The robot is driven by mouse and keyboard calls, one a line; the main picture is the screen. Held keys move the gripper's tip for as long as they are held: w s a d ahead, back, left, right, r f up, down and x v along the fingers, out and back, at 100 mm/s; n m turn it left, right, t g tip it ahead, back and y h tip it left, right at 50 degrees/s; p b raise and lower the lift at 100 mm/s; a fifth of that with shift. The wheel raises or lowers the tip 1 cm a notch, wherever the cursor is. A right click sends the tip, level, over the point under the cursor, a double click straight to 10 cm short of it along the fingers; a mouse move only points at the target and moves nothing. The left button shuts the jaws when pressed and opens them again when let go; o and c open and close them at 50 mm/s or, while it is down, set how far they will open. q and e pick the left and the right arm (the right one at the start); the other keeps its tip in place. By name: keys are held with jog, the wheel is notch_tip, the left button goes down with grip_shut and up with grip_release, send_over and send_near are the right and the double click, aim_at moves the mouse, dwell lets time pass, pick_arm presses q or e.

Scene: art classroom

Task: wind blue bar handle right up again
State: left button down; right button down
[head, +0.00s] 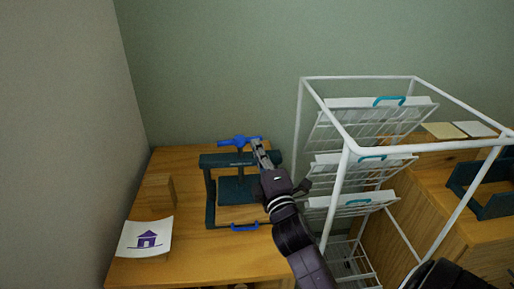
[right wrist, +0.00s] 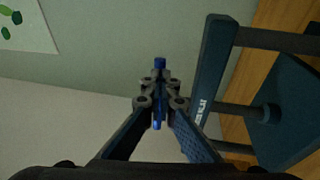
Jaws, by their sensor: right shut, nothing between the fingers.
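The blue bar handle (head: 229,143) lies across the top of a dark teal screw press (head: 209,200) on a wooden table. My right gripper (head: 257,143) is at the handle's right end, with its fingers shut and overlapping that end in the head view. In the right wrist view the shut fingertips (right wrist: 160,88) are in front of the blue bar (right wrist: 160,62), which shows above and below them. Whether they touch it I cannot tell. The press frame (right wrist: 213,70) is at the right there. My left gripper is not in view.
A white wire drying rack (head: 345,165) with several shelves stands close to my right arm. A sheet with a purple house print (head: 146,240) and a wooden block (head: 157,192) are left of the press. A lower blue handle (head: 244,227) is at the press's front.

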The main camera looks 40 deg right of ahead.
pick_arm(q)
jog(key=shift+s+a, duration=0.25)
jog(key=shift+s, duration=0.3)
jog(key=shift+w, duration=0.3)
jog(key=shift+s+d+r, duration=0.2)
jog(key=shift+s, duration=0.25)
